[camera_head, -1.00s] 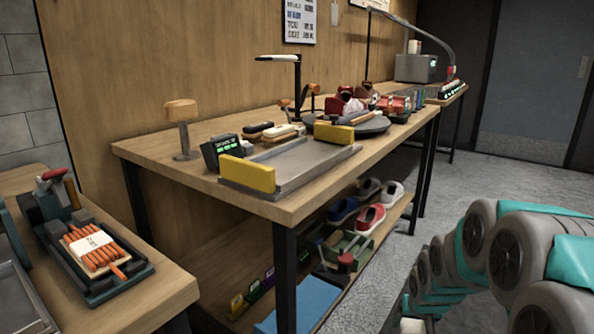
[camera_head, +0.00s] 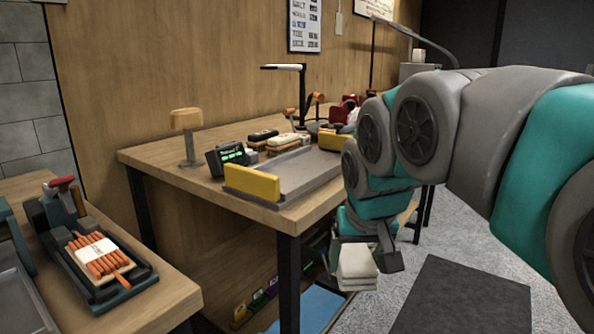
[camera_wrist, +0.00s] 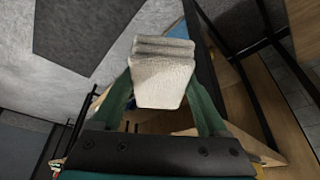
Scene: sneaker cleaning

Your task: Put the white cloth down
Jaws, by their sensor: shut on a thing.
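The white cloth (camera_head: 356,267) is a folded, layered pad. My gripper (camera_head: 366,258) is shut on it and holds it in the air in front of the workbench's right side, below the tabletop level and above the floor. In the wrist view the cloth (camera_wrist: 163,72) sits between the two green fingers of my gripper (camera_wrist: 165,95). The fingertips are partly hidden by the cloth.
The wooden workbench (camera_head: 160,155) carries a grey tray (camera_head: 306,170) with yellow end blocks, brushes (camera_head: 290,140), a small display (camera_head: 228,158) and a lamp. A dark mat (camera_head: 465,300) lies on the floor. A side table with orange sticks (camera_head: 100,260) stands at left.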

